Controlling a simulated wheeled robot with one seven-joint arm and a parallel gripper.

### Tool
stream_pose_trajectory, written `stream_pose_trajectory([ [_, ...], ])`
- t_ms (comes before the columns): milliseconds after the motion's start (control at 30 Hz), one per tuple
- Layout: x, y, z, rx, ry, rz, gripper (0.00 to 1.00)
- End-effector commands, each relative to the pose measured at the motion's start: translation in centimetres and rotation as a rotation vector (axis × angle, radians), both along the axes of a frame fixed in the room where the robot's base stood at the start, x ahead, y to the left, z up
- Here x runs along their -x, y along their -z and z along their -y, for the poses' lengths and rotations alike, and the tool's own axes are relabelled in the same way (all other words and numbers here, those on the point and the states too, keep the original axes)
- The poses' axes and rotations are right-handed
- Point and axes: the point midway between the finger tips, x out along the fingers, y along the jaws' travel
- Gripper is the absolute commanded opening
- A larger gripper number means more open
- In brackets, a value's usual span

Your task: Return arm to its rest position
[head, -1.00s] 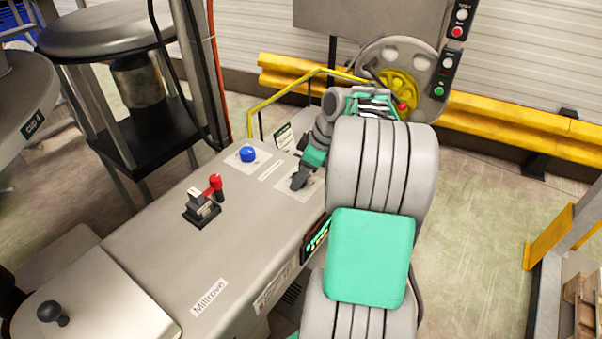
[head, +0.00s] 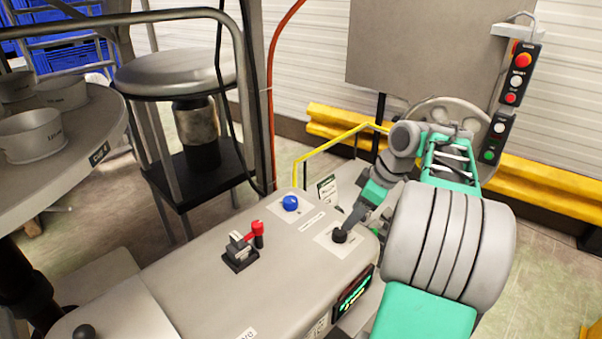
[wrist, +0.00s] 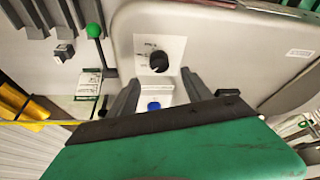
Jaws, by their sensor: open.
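My gripper (head: 354,222) points down at the far right end of the grey machine top (head: 205,290). Its fingers are apart and hold nothing. A black knob (head: 340,236) on a white plate is just by the fingertips. In the wrist view, the same knob (wrist: 159,62) shows just beyond the gap between the fingertips (wrist: 160,78), and a blue button (wrist: 154,106) shows between the fingers. I cannot tell whether a finger touches the knob. My arm is bent, reaching in from the right of the head view.
A red-handled switch (head: 242,247) and the blue button (head: 290,203) stand on the machine top. A round stool-like stand (head: 175,75) and a table with cups (head: 90,135) are at left. A control box (head: 517,75), a handwheel and a yellow barrier (head: 335,125) are behind.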

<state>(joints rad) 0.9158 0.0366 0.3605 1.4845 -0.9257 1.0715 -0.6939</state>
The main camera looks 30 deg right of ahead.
Motion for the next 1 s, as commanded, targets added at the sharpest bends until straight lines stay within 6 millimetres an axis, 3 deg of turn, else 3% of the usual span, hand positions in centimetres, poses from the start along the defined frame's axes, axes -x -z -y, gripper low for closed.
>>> stream_pose_trajectory([
  [67,-0.5,-0.3,-1.7,-0.001,0.014,-0.007,0.58],
  [133,-1.2,-0.7,-5.2,-0.004,0.061,-0.026,0.58],
  [233,-0.9,-0.8,-12.8,-0.004,0.180,-0.064,0.58],
  [300,0.8,-0.4,-17.8,0.002,0.284,-0.084,0.58],
  [433,5.6,1.6,-23.6,0.019,0.466,-0.097,0.58],
  [600,9.7,3.9,-25.5,0.032,0.600,-0.087,0.58],
  [1000,10.2,4.2,-25.4,0.035,0.624,-0.088,0.58],
])
